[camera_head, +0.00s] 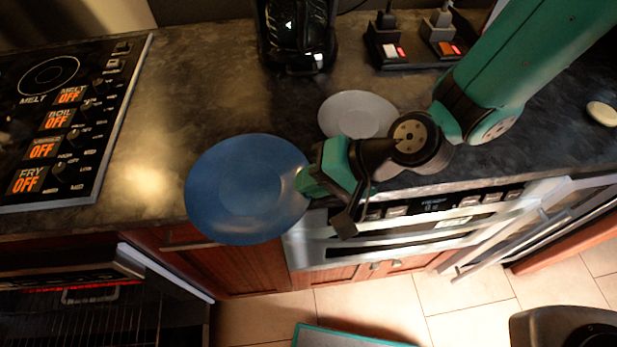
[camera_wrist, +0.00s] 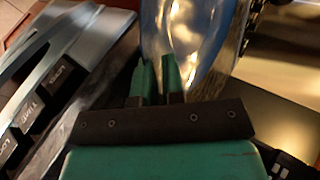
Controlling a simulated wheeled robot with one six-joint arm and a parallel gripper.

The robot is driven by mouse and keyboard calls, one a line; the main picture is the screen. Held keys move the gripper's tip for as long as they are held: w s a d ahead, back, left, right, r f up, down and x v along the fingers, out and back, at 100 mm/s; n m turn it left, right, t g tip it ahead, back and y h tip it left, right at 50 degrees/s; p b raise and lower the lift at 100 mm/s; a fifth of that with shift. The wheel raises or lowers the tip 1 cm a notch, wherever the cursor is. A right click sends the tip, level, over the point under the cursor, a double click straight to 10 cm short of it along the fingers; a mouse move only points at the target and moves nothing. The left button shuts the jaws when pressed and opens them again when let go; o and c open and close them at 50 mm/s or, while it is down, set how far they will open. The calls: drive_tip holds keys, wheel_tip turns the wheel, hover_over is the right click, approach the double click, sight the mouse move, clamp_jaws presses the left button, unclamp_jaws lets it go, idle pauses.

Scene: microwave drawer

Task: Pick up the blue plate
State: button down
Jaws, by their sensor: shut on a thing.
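The blue plate (camera_head: 247,190) is in the head view, left of my gripper, over the counter's front edge. My gripper (camera_head: 303,182) is shut on the plate's right rim. In the wrist view, the green fingers of my gripper (camera_wrist: 158,80) close on the rim of the plate (camera_wrist: 196,38), which looks shiny and pale there. The head view does not clearly show how high the plate is above the counter.
A grey plate (camera_head: 357,114) lies on the counter (camera_head: 215,75) behind my gripper. A black appliance (camera_head: 297,35) stands at the back. A stove top (camera_head: 62,125) is at the left. A drawer microwave (camera_head: 410,232) sits below the counter edge. An open oven (camera_head: 90,305) is at lower left.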

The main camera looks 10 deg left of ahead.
drive_tip(key=c, duration=1.1)
unclamp_jaws()
drive_tip(key=shift+f, duration=0.1)
drive_tip(key=shift+c, duration=0.2)
drive_tip(key=shift+d, duration=0.1)
drive_tip(key=v, duration=1.7)
drive_tip(key=shift+r+b, duration=0.3)
drive_tip(key=shift+b, duration=0.05)
drive_tip(key=shift+c, duration=0.2)
